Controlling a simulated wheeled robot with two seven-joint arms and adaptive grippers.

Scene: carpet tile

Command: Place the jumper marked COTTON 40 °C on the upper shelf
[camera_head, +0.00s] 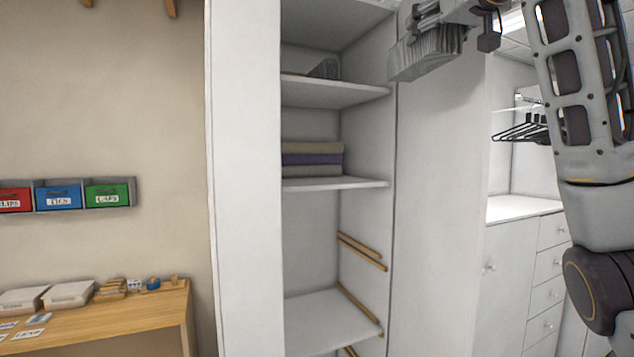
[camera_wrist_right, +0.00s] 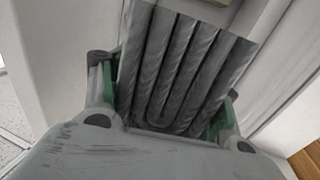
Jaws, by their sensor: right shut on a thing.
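My right gripper (camera_head: 428,18) is shut on a folded grey jumper (camera_head: 430,52), held high in front of the white panel right of the shelf opening. In the right wrist view the jumper (camera_wrist_right: 185,65) shows as several grey folds between the two fingers (camera_wrist_right: 165,100). No label can be read on it. The upper shelf (camera_head: 335,92) is white and carries a dark grey item (camera_head: 325,69) towards its back; the jumper is to the right of this shelf, apart from it. My left gripper is not in view.
A shelf (camera_head: 335,184) below holds a folded stack (camera_head: 312,160) in beige and purple. A lower shelf (camera_head: 318,318) looks bare, with wooden rails above it. Black hangers (camera_head: 522,130) hang at right. A wooden desk (camera_head: 120,315) stands at left, under coloured bins (camera_head: 60,196). The upper shelf's front is clear.

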